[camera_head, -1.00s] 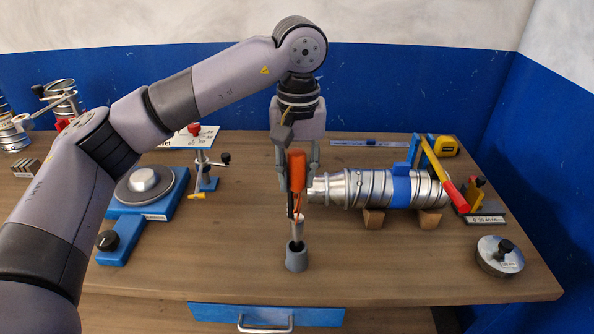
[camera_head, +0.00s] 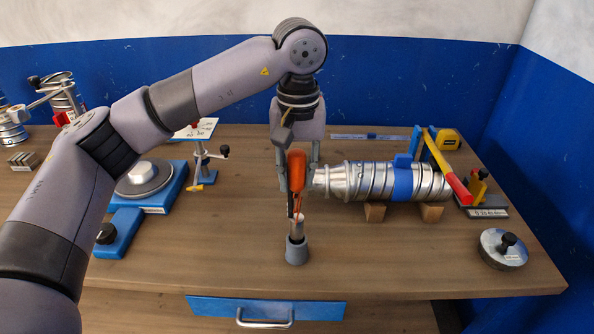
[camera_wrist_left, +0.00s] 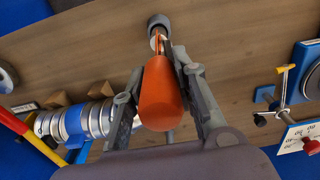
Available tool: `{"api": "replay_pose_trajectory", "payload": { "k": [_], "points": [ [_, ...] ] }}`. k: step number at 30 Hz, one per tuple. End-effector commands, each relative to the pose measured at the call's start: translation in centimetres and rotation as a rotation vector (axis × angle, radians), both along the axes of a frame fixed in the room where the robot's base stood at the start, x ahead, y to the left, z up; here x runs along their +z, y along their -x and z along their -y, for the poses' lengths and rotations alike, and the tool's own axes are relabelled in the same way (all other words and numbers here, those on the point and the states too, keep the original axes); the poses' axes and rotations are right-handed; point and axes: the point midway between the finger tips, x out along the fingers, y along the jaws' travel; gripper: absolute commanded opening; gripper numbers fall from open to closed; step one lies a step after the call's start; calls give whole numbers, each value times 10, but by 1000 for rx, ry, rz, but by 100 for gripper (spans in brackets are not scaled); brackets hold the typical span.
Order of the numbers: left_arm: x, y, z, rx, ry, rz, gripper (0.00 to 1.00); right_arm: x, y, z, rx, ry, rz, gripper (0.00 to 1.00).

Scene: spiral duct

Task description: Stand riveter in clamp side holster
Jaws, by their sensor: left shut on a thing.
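The riveter (camera_head: 297,171) has an orange handle and a silver lower barrel. It stands nearly upright over the front middle of the bench. My left gripper (camera_head: 298,180) is shut on its handle, one finger on each side. The grey holster cup (camera_head: 296,253) is directly under it, and the barrel's lower end appears to be in the cup's mouth; how deep it goes is hidden. In the left wrist view the orange handle (camera_wrist_left: 161,95) fills the space between the fingers, with the cup (camera_wrist_left: 158,24) beyond it. My right gripper is not in view.
A silver duct with a blue band (camera_head: 385,181) lies on wooden blocks just right of the gripper. A red-and-yellow handled tool (camera_head: 445,170) and a round metal weight (camera_head: 503,248) are further right. A blue turntable (camera_head: 160,192) and small stand (camera_head: 200,160) are at left.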

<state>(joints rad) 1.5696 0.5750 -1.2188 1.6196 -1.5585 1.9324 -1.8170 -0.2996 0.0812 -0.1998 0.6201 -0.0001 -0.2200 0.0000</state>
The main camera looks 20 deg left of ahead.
Motion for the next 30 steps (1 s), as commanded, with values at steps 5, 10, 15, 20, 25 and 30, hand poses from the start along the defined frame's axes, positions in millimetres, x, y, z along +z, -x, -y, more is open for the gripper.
{"api": "replay_pose_trajectory", "payload": {
  "k": [5,10,15,20,25,30],
  "points": [
    [-5,0,0,0,1,1,0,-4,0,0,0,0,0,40],
    [-9,0,0,0,1,1,0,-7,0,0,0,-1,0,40],
    [-13,0,0,0,1,1,0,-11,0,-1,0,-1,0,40],
    [-17,0,0,0,1,1,0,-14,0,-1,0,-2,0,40],
    [-21,0,0,0,0,2,0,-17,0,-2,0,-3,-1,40],
    [-25,0,0,0,1,2,0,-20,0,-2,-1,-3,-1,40]
  ]
}}
